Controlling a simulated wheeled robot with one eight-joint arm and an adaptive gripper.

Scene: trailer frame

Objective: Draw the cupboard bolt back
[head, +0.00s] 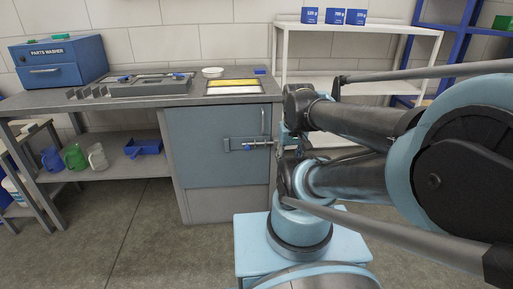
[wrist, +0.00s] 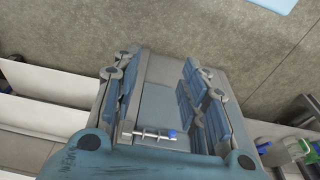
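The grey-blue cupboard (head: 210,190) stands under the right end of the workbench. Its door carries a horizontal metal bolt (head: 258,144) with a small blue knob (head: 248,147), near the door's right edge. A vertical handle (head: 264,121) is above it. The wrist view shows the bolt (wrist: 147,134) and knob (wrist: 172,134) between my fingers in the picture, with the door beyond. My gripper (wrist: 160,90) is open, its blue-padded fingers wide apart and nothing held. In the head view my arm partly hides the gripper, just right of the bolt. The distance to the knob is unclear.
The workbench (head: 120,99) holds a blue parts washer (head: 60,62) and a grey tray of fittings. Jugs (head: 74,157) and a blue bin (head: 143,147) are on the lower shelf. White shelving (head: 345,30) is behind my arm. The floor (head: 130,235) before the cupboard is clear.

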